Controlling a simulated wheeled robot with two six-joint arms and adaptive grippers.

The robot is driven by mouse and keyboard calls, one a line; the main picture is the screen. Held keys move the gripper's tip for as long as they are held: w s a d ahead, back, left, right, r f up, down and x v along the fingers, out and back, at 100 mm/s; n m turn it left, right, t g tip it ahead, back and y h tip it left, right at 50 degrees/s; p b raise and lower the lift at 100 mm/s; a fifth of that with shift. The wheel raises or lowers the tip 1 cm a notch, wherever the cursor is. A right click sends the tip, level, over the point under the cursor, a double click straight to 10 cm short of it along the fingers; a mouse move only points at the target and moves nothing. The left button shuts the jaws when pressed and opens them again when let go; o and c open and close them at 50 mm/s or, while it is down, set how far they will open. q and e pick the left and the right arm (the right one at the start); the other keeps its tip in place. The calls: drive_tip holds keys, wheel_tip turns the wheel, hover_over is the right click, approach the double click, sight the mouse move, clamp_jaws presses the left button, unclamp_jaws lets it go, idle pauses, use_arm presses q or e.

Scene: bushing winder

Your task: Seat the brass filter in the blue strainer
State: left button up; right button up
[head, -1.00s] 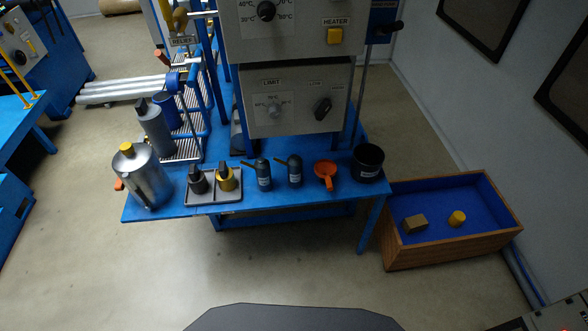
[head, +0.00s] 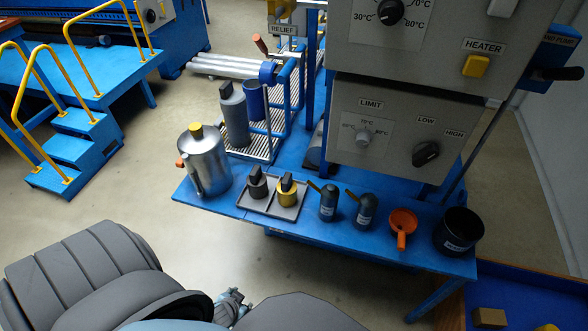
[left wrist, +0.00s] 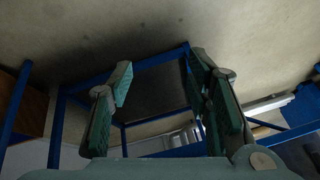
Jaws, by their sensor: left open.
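A brass filter (head: 287,195) with a dark handle on top stands upright in the right half of a small grey tray (head: 241,203) on the blue bench. A similar dark grey filter (head: 257,185) stands in the left half. A blue cup (head: 253,101), which looks like the blue strainer, stands at the rack behind the tray; its inside is hidden. My left gripper (left wrist: 161,82) is open and empty in the left wrist view, facing blue frame bars and the floor. In the head view only part of it shows at the bottom, below the bench front. My right gripper is not in view.
Two dark bottles (head: 364,211), an orange funnel (head: 403,222) and a black pot (head: 458,231) line the front edge. A control cabinet (head: 400,130) overhangs the bench.

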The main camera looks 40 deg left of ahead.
use_arm(q)
drive_tip(key=w+a+f+t+y+b, duration=0.1)
drive_tip(key=w+a+t+b, duration=0.15)
drive_tip(key=w, duration=0.25)
drive_tip(key=w+a+f+t+b, duration=0.1)
drive_tip(key=w+b, duration=0.2)
drive_tip(key=w, duration=0.1)
drive_tip(key=n+t+y+b, duration=0.2)
drive_tip(key=n+t+b, duration=0.1)
drive_tip(key=t+b, duration=0.7)
approach(284, 187)
drive_tip(key=w+r+g+b, duration=0.1)
drive_tip(key=x, duration=1.2)
drive_tip(key=shift+s, duration=0.15)
drive_tip(key=c, duration=0.9)
clamp_jaws()
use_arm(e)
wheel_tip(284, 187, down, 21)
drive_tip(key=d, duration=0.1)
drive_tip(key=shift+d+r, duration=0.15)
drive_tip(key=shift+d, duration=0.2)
